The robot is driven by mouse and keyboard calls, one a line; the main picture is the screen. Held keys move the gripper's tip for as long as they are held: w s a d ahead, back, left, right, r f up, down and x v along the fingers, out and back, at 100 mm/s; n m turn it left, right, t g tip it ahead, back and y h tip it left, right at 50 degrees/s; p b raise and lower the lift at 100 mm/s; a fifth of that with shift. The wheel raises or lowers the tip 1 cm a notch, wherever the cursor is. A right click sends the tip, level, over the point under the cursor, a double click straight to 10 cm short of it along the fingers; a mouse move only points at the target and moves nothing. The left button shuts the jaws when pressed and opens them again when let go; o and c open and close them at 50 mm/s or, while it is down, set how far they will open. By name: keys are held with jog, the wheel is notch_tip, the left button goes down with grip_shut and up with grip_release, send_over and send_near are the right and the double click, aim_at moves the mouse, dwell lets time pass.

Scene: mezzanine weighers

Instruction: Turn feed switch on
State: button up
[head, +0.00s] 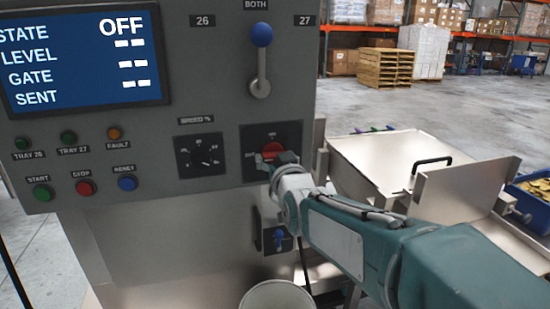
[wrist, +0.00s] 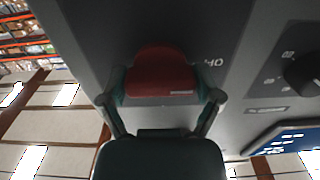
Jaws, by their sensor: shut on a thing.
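The feed switch is a red rotary knob (head: 272,151) on a dark square plate at the lower right of the grey control panel (head: 215,90). My gripper (head: 280,160) is at the knob in the head view and covers its lower part. In the wrist view the red knob (wrist: 160,75) sits between the two fingers of my gripper (wrist: 163,95), which are shut on it. A label beside the knob is partly readable. The display (head: 82,60) reads STATE OFF, with dashes for LEVEL, GATE and SENT.
The speed dial (head: 202,156) is just left of the switch. A blue-knobbed lever (head: 261,60) stands above it. Several push buttons, including the red stop button (head: 85,188), are at the lower left. A metal hopper with a black handle (head: 432,161) is at the right.

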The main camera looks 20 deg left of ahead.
jog(key=shift+m, duration=0.3)
jog(key=m, duration=0.3)
jog(key=shift+m, duration=0.4)
jog(key=m, duration=0.4)
jog(key=shift+m, duration=0.3)
jog(key=m, duration=0.8)
jog(key=shift+f+m, duration=0.1)
jog(key=shift+m, duration=0.2)
jog(key=shift+f+m, duration=0.1)
jog(key=shift+m, duration=0.2)
jog(key=o, duration=0.9)
